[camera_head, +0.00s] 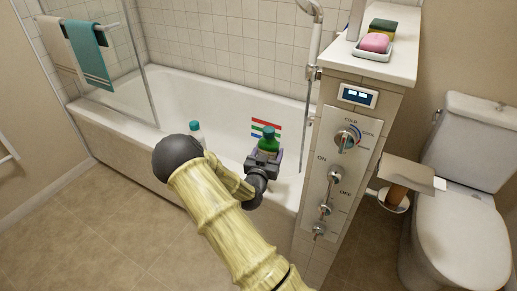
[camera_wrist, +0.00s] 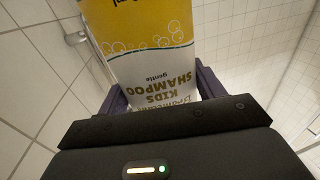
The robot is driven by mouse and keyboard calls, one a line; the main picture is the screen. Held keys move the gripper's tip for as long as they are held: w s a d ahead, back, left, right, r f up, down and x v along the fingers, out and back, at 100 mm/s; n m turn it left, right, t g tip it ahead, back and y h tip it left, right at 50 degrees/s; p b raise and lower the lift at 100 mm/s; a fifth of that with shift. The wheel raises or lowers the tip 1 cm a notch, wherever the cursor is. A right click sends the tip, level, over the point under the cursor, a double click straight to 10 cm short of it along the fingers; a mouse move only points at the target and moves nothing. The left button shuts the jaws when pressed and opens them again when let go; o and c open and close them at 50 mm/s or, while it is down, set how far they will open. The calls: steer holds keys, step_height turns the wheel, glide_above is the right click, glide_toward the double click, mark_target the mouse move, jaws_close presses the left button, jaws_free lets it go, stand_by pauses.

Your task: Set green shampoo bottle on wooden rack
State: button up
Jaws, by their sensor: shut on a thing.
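A green-topped bottle (camera_head: 268,141) is upright at the end of my arm in the head view, over the near rim of the bathtub. My gripper (camera_head: 269,162) is shut on it. In the wrist view the held bottle (camera_wrist: 150,50) shows a white and yellow label reading "KIDS SHAMPOO", upside down, between the dark jaws of my gripper (camera_wrist: 160,95). The bottle's lower part is hidden by the gripper in the head view. I cannot make out a wooden rack in either view.
A white bathtub (camera_head: 130,88) lies behind my arm. A pale bottle with a teal cap (camera_head: 195,129) stands near its rim, partly behind my arm. A tiled pillar with a control panel (camera_head: 340,150) stands close on the right. A toilet (camera_head: 455,235) is beyond it. Floor at left is clear.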

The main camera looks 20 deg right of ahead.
steer(key=s+a+f+n+t+y, duration=0.3)
steer(key=s+a+f+n+y, duration=0.1)
steer(key=a, duration=0.6)
steer(key=shift+s+f+n+y, duration=0.3)
steer(key=shift+s+f+y, duration=0.5)
steer(key=shift+y, duration=0.4)
steer(key=shift+a, duration=0.1)
